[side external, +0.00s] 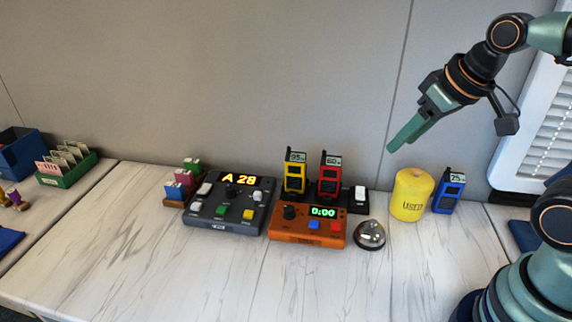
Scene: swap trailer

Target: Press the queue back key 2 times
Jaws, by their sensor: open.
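The queue console (210,222) is a dark grey box on the white marbled table, left of centre. Its amber display (240,179) reads A 28. It carries a black knob (231,194), a green key (221,210), a yellow key (248,214) and several white or pale keys, one at its front left (195,206). Their labels are too small to read, so I cannot tell which is the back key. My gripper (394,147) is open and empty, high above the table, well right of the console and touching nothing.
An orange timer box (283,237) showing 0:00 stands right of the console. A bell (369,234), yellow and red handsets (329,175), a yellow canister (411,195) and a blue handset (448,191) are farther right or behind. The front tabletop is clear.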

